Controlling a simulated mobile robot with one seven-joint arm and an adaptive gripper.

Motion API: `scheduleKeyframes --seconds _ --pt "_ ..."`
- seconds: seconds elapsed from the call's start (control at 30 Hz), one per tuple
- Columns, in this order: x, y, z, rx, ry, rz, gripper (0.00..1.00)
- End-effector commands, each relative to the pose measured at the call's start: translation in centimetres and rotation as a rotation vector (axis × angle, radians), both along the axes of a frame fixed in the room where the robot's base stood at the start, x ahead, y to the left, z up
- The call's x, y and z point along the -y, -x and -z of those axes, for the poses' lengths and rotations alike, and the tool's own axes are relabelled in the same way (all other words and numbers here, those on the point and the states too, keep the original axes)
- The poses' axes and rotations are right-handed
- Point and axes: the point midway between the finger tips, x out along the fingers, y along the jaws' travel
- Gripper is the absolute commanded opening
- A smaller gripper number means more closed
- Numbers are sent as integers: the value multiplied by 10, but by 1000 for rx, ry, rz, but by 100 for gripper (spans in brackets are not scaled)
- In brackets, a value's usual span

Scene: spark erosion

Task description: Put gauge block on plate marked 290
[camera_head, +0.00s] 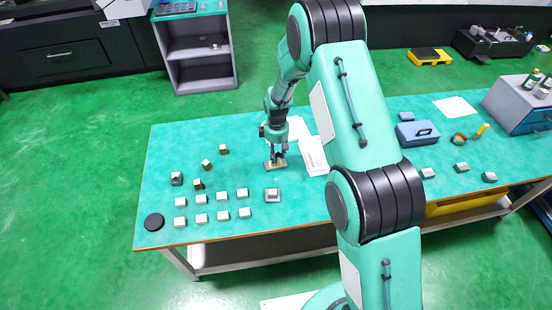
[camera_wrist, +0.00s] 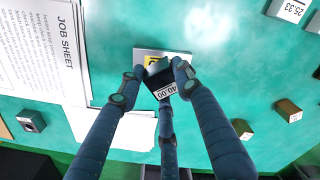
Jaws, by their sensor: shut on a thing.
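My gripper (camera_head: 276,155) is over the teal bench, its fingers closed around a dark gauge block (camera_wrist: 166,88). A white label on the block reads 40.00 in the wrist view, where the gripper (camera_wrist: 160,76) also shows. A pale plate (camera_wrist: 143,54) with a yellow patch lies right behind and under the block; in the head view this plate (camera_head: 268,168) is below the fingers. I cannot read a number on it, and I cannot tell whether the block touches it. The block is mostly hidden by the fingers in the head view.
Several pale blocks (camera_head: 222,215) stand in rows at left, with darker blocks (camera_head: 206,164) behind. Another plate (camera_head: 272,199) bears a pale block. A job sheet (camera_wrist: 40,45) lies beside the gripper. A black disc (camera_head: 154,222) is near the left corner.

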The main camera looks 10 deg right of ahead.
Motion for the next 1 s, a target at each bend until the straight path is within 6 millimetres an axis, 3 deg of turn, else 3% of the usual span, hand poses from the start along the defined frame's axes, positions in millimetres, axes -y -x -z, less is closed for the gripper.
scheduleKeyframes --seconds 0.1,0.4,0.93,0.97,1.0 --pt "-1 -9 1 3 0 0 0" --pt "-1 -7 32 1 0 0 0" --pt "-1 -7 39 1 0 0 0" --pt "-1 -6 39 0 0 0 40" --pt "-1 -6 38 0 0 0 48"
